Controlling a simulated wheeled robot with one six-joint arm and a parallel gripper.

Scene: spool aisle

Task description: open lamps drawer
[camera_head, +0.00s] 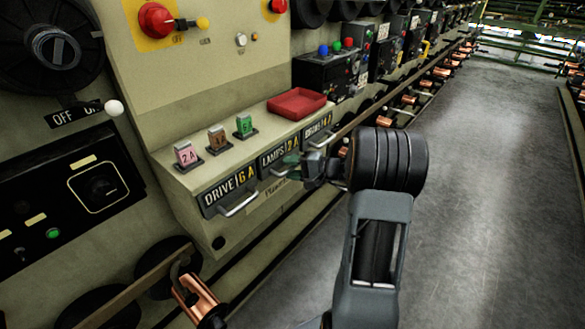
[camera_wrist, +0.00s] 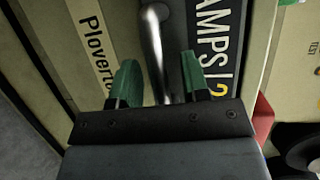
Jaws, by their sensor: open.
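The lamps drawer (camera_head: 272,158) is the middle of three labelled drawers in the cream cabinet and looks shut, level with its neighbours. Its dark LAMPS label (camera_wrist: 212,40) fills the upper right of the wrist view. The drawer's metal bar handle (camera_wrist: 154,45) runs up between my two green fingers. My gripper (camera_head: 293,165) is at the drawer front and partly hides the handle in the head view. My gripper (camera_wrist: 158,78) is open, with one finger on each side of the handle. I cannot tell whether either finger touches it.
A red tray (camera_head: 297,103) and several coloured tagged pieces (camera_head: 217,138) stand on the ledge above. The grey aisle floor (camera_head: 480,190) is clear at right.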

